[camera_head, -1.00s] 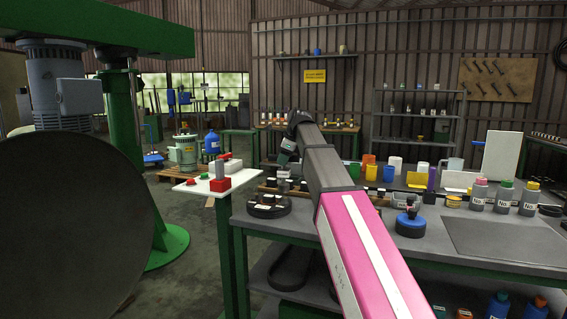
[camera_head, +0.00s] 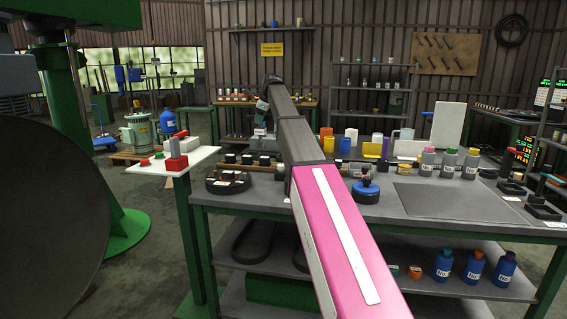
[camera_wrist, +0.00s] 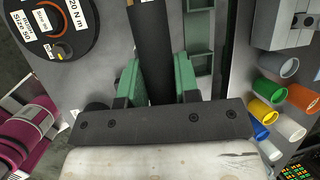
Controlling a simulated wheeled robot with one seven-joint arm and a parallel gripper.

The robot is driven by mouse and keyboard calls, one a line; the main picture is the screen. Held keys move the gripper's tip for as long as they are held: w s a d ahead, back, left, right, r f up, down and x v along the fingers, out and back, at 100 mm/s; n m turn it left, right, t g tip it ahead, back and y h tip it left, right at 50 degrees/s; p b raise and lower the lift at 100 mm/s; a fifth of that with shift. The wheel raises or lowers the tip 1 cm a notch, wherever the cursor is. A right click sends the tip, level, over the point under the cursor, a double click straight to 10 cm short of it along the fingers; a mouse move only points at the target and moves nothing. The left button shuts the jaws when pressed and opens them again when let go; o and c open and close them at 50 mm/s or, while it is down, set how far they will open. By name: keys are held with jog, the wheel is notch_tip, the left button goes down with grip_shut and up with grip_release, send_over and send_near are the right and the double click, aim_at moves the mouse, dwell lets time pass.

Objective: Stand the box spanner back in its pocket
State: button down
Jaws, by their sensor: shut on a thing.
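In the wrist view my gripper (camera_wrist: 155,82) has its two green fingers closed on a dark cylindrical shaft, which looks like the box spanner (camera_wrist: 152,40). The shaft runs up out of the top of the picture, so its far end is hidden. In the head view my gripper (camera_head: 261,112) is small, at the far end of my arm above the back of the bench; the spanner cannot be made out there. I cannot pick out the spanner's pocket for certain. A green frame with openings (camera_wrist: 199,45) lies just right of the shaft in the wrist view.
A round black labelled disc (camera_wrist: 50,28) lies left of the shaft. Coloured cups (camera_wrist: 277,108) stand on the right. On the bench (camera_head: 420,226) are a round black holder (camera_head: 228,184), a blue-based item (camera_head: 366,190) and labelled bottles (camera_head: 448,162). A flat dark plate area (camera_head: 460,202) is clear.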

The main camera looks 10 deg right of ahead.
jog(key=w+d+f, duration=0.9)
jog(key=d+f, duration=0.1)
jog(key=d, duration=0.3)
jog(key=shift+f, duration=0.3)
jog(key=shift+a, duration=0.1)
jog(key=c, duration=0.8)
grip_release()
jog(key=shift+f, duration=0.15)
jog(key=shift+c, duration=0.2)
jog(key=v, duration=1.2)
jog(key=shift+s, duration=0.1)
